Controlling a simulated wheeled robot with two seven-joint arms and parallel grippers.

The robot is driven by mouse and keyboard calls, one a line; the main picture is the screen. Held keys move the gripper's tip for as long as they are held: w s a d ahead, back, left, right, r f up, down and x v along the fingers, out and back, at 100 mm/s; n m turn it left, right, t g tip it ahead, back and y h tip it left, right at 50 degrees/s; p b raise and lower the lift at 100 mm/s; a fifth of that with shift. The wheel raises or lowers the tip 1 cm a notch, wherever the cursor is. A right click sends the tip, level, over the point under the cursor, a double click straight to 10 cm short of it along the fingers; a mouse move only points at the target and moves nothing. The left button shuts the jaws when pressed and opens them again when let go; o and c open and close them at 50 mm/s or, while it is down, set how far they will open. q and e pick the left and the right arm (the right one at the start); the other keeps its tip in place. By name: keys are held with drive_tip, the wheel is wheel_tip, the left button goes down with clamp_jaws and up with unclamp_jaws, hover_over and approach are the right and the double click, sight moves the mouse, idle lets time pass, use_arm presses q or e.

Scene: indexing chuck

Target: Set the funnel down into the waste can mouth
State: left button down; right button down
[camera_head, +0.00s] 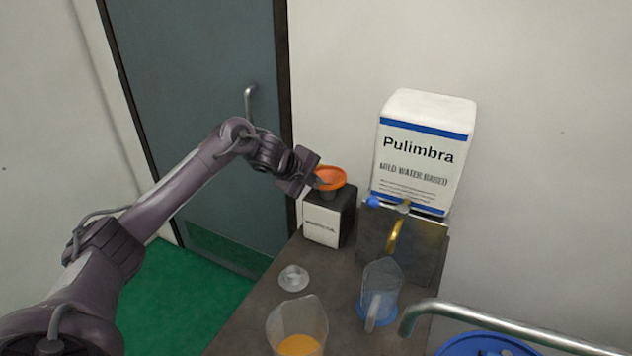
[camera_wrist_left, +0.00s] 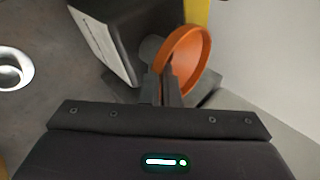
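An orange funnel (camera_head: 330,177) is at the tip of my left gripper (camera_head: 318,183), over the top of the dark waste can (camera_head: 346,217) with a white label. In the left wrist view the funnel (camera_wrist_left: 186,60) shows its orange bowl, and the fingers of my left gripper (camera_wrist_left: 168,88) are close together at its near side, apparently pinching it. The waste can (camera_wrist_left: 140,35) lies just behind the funnel there. The can's mouth is hidden, so I cannot tell whether the funnel's spout is inside it. My right gripper is not in view.
A clear jug with orange liquid (camera_head: 298,325), a blue-tinted jug (camera_head: 379,290) and a small clear dish (camera_head: 293,278) stand on the counter. A metal rail (camera_head: 480,315) crosses the lower right.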

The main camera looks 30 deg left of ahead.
use_arm(q)
drive_tip(key=c, duration=2.1)
unclamp_jaws()
drive_tip(key=shift+f, duration=0.25)
drive_tip(key=shift+c, duration=0.2)
drive_tip(key=o, duration=0.6)
drive_tip(key=shift+c, duration=0.2)
drive_tip(key=shift+s+r, duration=0.1)
drive_tip(key=b+v, duration=0.2)
drive_tip(key=v, duration=0.5)
drive_tip(key=shift+s+r, duration=0.2)
drive_tip(key=shift+a, duration=0.1)
